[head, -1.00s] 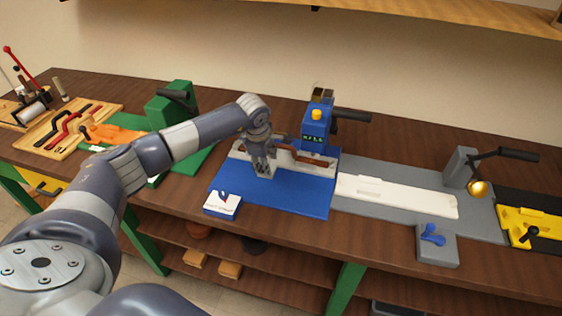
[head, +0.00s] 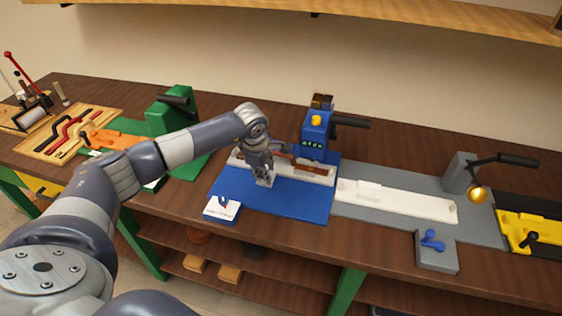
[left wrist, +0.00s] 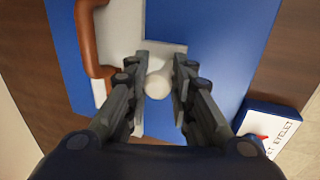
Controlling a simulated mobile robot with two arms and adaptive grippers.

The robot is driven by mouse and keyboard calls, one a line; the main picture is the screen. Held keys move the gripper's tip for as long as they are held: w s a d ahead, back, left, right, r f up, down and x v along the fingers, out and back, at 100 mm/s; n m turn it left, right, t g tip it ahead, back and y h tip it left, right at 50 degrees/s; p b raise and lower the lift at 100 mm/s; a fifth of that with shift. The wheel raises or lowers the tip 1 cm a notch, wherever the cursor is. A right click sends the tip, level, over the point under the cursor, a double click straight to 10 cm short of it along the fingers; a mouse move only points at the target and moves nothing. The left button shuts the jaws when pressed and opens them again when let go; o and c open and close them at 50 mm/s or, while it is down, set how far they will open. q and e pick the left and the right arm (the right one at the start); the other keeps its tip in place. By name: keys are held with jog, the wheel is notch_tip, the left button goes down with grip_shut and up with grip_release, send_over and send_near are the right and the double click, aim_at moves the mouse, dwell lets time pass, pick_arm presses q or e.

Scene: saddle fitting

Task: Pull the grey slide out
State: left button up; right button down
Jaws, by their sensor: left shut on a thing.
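The grey slide (left wrist: 165,47) shows in the left wrist view as a pale plate on the blue base (left wrist: 220,60), with a round pale knob (left wrist: 158,84) standing on it. My left gripper (left wrist: 160,88) is shut on the knob, one finger on each side. In the head view my left gripper (head: 265,181) is low over the blue base (head: 300,203), in front of a pale bar carrying a brown curved piece (head: 311,166). The gripper hides most of the slide there. My right gripper is not in view.
A blue press head (head: 315,135) with a black lever stands behind the base. A small labelled box (head: 222,209) sits at its front left corner. A green fixture (head: 175,113) stands left; a grey fixture with a white bar (head: 405,203) lies right.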

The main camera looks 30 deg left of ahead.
pick_arm(q)
jog(key=shift+s, duration=0.3)
